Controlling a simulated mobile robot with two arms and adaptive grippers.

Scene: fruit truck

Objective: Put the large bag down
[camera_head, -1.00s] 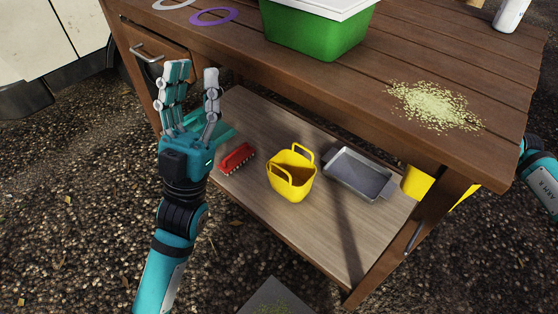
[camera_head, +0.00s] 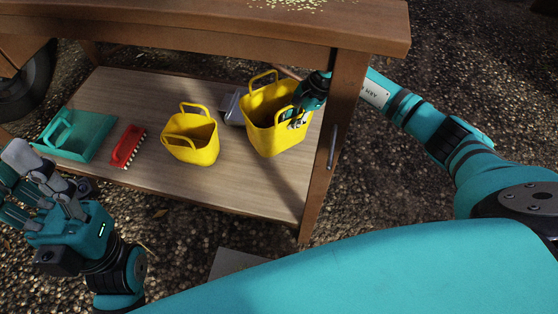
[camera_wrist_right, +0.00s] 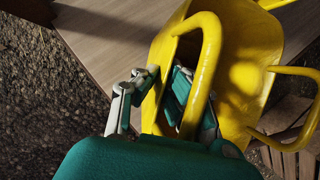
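The large yellow bag (camera_head: 277,128) is over the right end of the lower wooden shelf. I cannot tell whether its base touches the boards. My right gripper (camera_head: 298,122) is at the bag's right-hand handle, with its fingers curled around it. The wrist view shows the bag (camera_wrist_right: 237,70) close up, with a handle strand (camera_wrist_right: 205,65) passing between the bent fingers of my right gripper (camera_wrist_right: 165,80). My left gripper (camera_head: 45,180) is empty and its fingers are spread, left of the shelf.
A smaller yellow bag (camera_head: 190,148), a red brush (camera_head: 128,147) and a teal dustpan (camera_head: 90,136) lie on the shelf (camera_head: 215,185). A metal tray (camera_head: 233,108) is partly hidden behind the large bag. A wooden table leg (camera_head: 335,125) stands just right of it.

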